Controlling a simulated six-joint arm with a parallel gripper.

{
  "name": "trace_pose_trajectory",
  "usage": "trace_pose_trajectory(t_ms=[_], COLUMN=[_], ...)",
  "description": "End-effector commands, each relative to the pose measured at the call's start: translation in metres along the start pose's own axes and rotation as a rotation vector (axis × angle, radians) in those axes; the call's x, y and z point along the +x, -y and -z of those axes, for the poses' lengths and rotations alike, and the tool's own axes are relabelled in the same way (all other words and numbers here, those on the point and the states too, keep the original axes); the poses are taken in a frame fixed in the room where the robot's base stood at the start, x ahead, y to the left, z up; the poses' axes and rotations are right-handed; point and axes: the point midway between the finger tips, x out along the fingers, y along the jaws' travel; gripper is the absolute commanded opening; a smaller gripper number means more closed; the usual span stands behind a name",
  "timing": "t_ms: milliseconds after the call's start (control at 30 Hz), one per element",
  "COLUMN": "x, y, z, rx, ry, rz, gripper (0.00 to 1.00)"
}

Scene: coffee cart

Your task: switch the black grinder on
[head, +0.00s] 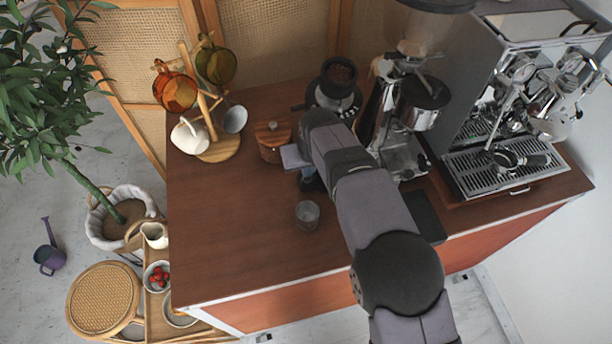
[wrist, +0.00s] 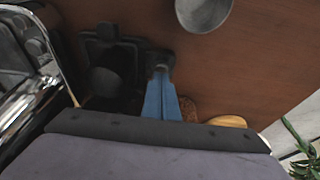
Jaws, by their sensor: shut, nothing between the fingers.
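The black grinder (head: 338,82) is a small dark machine with coffee beans in its round top, standing at the back of the counter in the head view. My arm hides part of its lower front, and I cannot make out its switch. In the wrist view the blue fingers (wrist: 160,73) are together and empty. A dark object (wrist: 108,60) with a rounded part lies beside them; I cannot tell whether it belongs to the grinder.
A small cup (head: 307,214) stands in front of the gripper. A chrome grinder (head: 402,150) and an espresso machine (head: 505,170) stand to the right. The counter's left front is clear.

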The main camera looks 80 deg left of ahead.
Motion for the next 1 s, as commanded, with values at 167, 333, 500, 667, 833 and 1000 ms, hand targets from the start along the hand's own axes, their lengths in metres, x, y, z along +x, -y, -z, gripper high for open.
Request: trace_pose_trajectory(t_ms=[167,333,500,667,833,1000], x=[0.0035,0.0051,0.0052,0.0052,0.0059,0.008], y=[0.0,0.0,0.0,0.0,0.0,0.0], z=[-0.0012,-0.0017,-0.0017,-0.0017,-0.0019,-0.0026], rx=[0.0,0.0,0.0,0.0,0.0,0.0], ry=[0.0,0.0,0.0,0.0,0.0,0.0], rz=[0.0,0.0,0.0,0.0,0.0,0.0], gripper=[0.0,0.0,0.0,0.0,0.0,0.0])
